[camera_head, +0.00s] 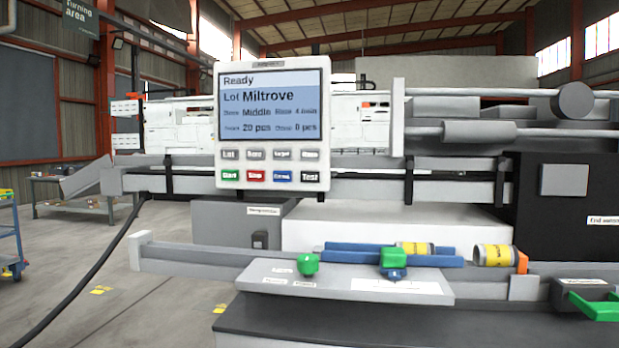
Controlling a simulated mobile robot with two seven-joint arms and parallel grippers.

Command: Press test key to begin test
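The control panel (272,125) is a light grey upright box in the middle of the head view. Its blue screen (270,106) reads "Ready", "Lot Miltrove", "Middle" and "20 pcs", with some smaller text too blurred to read surely. Below the screen are two rows of keys. The test key (310,177) is white, labelled "Test", at the right end of the lower row. The green start key (230,175), red stop key (256,175) and a blue key (282,176) are to its left. Nothing covers the keys. Neither of my grippers is in view.
A black cable (95,268) hangs at left. A blue cart (12,240) stands at the left edge; open floor lies between.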

